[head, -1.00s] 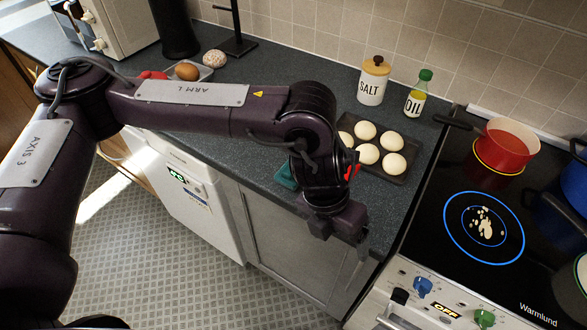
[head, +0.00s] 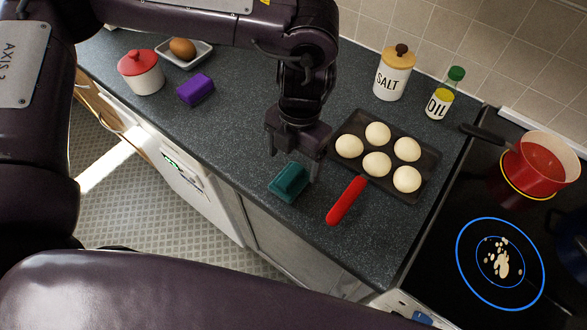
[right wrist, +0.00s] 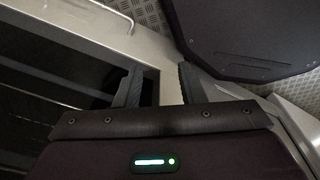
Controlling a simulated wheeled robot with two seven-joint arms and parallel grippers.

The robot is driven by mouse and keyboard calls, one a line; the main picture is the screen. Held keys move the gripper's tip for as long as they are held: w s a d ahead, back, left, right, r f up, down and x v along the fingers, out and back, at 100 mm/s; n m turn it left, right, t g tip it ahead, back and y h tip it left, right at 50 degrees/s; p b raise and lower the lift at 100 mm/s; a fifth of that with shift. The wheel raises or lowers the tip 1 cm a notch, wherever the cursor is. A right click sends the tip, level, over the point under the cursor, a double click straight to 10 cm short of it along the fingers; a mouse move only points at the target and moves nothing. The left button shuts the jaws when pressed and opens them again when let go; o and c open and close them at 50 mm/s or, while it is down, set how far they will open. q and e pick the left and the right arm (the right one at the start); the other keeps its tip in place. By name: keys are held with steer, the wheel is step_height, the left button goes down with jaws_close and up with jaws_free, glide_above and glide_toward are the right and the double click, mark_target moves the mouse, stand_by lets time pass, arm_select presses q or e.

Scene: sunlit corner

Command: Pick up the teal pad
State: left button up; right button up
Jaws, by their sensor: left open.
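The teal pad (head: 288,183) lies on the dark countertop in the head view, near the counter's front edge. My left gripper (head: 293,168) is over the pad, pointing down. Its two fingers are apart, one towards the pad's left side and one towards its right. Nothing is held in it. I cannot tell whether the fingertips touch the pad or the counter. In the right wrist view my right gripper (right wrist: 162,85) has its fingers apart with nothing between them.
A red-handled item (head: 346,201) and a baking tray (head: 426,178) of pale buns are right of the pad. A purple block (head: 195,89), red-lidded pot (head: 142,74) and egg dish (head: 202,53) are left. A hob with a red pan (head: 540,165) is at far right.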

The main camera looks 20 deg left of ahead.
mark_target(291, 175)
arm_select(q)
steer(key=f, duration=0.1)
steer(key=f+p, duration=0.1)
steer(key=f, duration=0.1)
steer(key=shift+s+a+p, duration=0.25)
steer(key=shift+s+p, duration=0.15)
step_height(291, 175, down, 3)
steer(key=shift+w+r, duration=0.1)
steer(key=c, duration=1.1)
arm_select(e)
steer(key=shift+s+a+r, duration=0.15)
steer(key=shift+s+r, duration=0.85)
steer(key=shift+r, duration=0.1)
